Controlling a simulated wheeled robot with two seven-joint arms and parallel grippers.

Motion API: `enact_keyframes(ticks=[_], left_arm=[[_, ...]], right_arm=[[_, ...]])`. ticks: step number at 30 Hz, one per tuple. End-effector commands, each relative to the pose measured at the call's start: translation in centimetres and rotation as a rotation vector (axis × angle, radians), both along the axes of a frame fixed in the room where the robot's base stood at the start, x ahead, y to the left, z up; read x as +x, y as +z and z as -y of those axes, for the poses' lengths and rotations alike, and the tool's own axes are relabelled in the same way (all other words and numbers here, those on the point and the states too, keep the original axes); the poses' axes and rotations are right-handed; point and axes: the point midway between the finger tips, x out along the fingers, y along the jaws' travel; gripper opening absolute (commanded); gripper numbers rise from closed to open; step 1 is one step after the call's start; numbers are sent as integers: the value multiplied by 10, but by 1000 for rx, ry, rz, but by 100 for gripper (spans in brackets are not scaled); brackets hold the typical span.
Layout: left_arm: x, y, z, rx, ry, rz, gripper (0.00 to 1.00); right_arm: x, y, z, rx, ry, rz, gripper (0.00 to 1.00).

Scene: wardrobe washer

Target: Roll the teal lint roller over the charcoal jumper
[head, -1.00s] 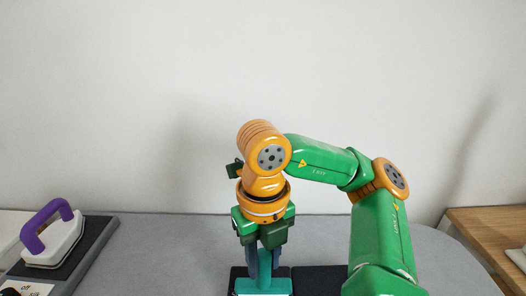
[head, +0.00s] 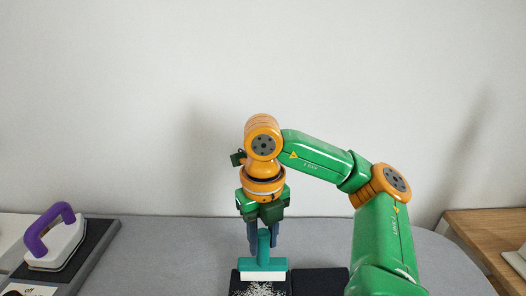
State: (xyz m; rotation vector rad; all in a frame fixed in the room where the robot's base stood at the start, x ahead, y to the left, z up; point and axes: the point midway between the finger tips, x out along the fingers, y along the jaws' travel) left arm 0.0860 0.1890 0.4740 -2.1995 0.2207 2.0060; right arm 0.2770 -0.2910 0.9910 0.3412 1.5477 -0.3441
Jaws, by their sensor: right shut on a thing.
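My right gripper (head: 263,246) is shut on the upright handle of the teal lint roller (head: 263,262). The roller's teal crosspiece and white roll (head: 262,276) are below the fingers, at the far part of the charcoal jumper (head: 237,287). I cannot tell whether the roll touches the cloth. White lint specks cover the jumper in front of the roll. The jumper's near part is cut off by the bottom edge. My left gripper is not in view.
A dark panel (head: 320,282) lies to the right, past a thin gap; I cannot tell if it is part of the jumper. An iron with a purple handle (head: 48,229) stands on a dark pad at left. A wooden surface (head: 488,232) is at right. The grey top is clear behind.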

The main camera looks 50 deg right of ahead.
Motion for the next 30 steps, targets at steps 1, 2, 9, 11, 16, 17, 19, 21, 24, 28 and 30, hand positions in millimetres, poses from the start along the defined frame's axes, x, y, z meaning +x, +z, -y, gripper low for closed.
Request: enact_keyframes(ticks=[1,2,9,11,16,17,19,21,24,28,30], left_arm=[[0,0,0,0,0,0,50],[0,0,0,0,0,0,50],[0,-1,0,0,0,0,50],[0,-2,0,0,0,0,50],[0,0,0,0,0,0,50],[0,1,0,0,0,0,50],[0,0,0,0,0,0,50],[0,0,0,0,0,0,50],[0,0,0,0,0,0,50],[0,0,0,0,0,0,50],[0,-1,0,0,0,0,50]], right_arm=[[0,0,0,0,0,0,0],[0,0,0,0,0,0,0],[-2,-1,-4,-1,3,2,0],[-9,-1,-13,-1,6,2,0],[-28,0,-37,-1,6,0,0],[-30,0,-39,-1,3,0,0],[-32,0,-41,-1,1,0,0],[-33,0,-42,0,0,0,0],[-32,0,-42,0,-1,0,0],[-32,-1,-42,0,-1,0,0],[-32,-1,-42,0,-1,0,0]])
